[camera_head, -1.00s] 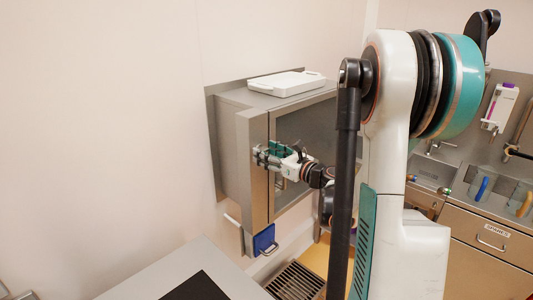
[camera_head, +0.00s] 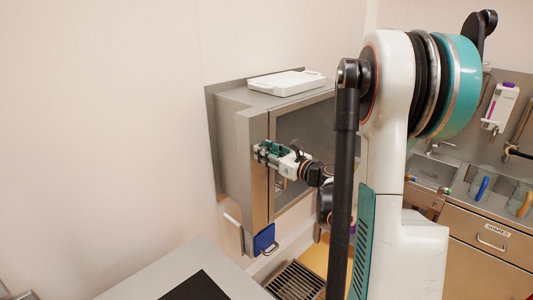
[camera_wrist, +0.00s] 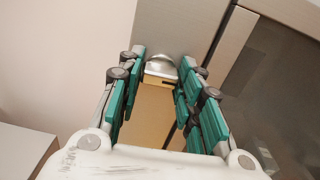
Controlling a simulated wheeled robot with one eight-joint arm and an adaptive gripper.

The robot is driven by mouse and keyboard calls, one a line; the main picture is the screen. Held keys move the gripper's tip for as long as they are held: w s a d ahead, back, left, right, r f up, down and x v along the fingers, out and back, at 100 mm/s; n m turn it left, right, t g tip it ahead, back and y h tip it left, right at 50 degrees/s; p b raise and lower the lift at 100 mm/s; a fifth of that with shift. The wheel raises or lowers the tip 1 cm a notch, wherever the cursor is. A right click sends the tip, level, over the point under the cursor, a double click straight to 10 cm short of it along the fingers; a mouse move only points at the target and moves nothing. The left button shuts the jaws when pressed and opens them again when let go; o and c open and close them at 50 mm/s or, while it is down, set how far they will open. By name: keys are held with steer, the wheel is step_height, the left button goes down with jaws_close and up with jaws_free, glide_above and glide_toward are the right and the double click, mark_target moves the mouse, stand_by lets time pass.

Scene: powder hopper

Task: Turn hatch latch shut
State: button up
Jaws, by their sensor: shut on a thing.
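The hatch is a steel wall box (camera_head: 232,150) with a dark-windowed front (camera_head: 305,130). Its front looks closed in the head view. My gripper (camera_head: 262,152) is at the left edge strip of that front, about mid-height. In the wrist view, the hatch latch (camera_wrist: 160,68), a rounded metal piece, lies between the far ends of the green-padded fingers of my gripper (camera_wrist: 161,76). The gripper is shut on it. The fingers hide the latch in the head view, and its exact angle cannot be told.
A white lidded tray (camera_head: 287,83) lies on top of the box. A blue item (camera_head: 264,239) hangs below its front edge. A grey table (camera_head: 150,290) stands at the front left, and a floor grate (camera_head: 295,281) beside it. Drawers (camera_head: 490,240) and a sink are at right.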

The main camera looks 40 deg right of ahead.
steer(key=shift+n+b, duration=2.8)
steer(key=shift+n, duration=5.8)
steer(key=o, duration=1.1)
steer(key=shift+c, duration=0.2)
steer(key=s+d, duration=0.1)
steer(key=s, duration=1.1)
steer(key=shift+d, duration=0.35)
